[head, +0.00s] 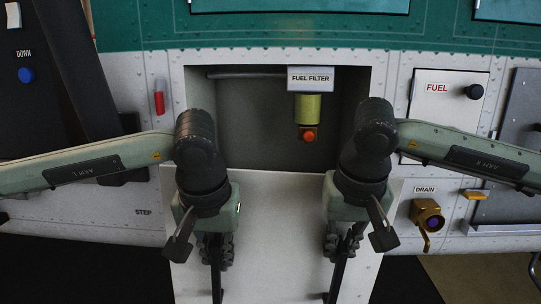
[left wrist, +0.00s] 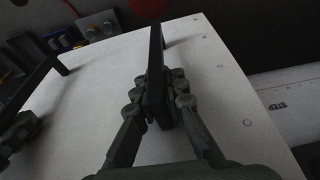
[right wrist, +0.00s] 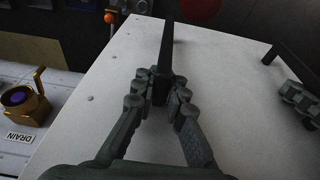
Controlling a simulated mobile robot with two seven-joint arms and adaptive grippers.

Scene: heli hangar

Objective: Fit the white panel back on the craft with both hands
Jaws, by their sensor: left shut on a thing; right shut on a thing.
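The white panel (head: 270,235) is in front of the craft's lower side. Its top edge lies across the bottom of the dark recess (head: 240,125), whose upper part is uncovered. My left gripper (head: 217,250) is shut on the panel's left black handle, seen in the left wrist view (left wrist: 155,75). My right gripper (head: 341,248) is shut on the right black handle, seen in the right wrist view (right wrist: 166,50). The panel's lower edge is out of the head view. The gap between panel and craft cannot be judged.
Inside the recess are a FUEL FILTER label (head: 311,78), a yellow-green cylinder (head: 308,108) and a red knob (head: 309,135). A FUEL door (head: 445,105) and a brass drain fitting (head: 427,215) are to the right. A red handle (head: 159,99) is to the left.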

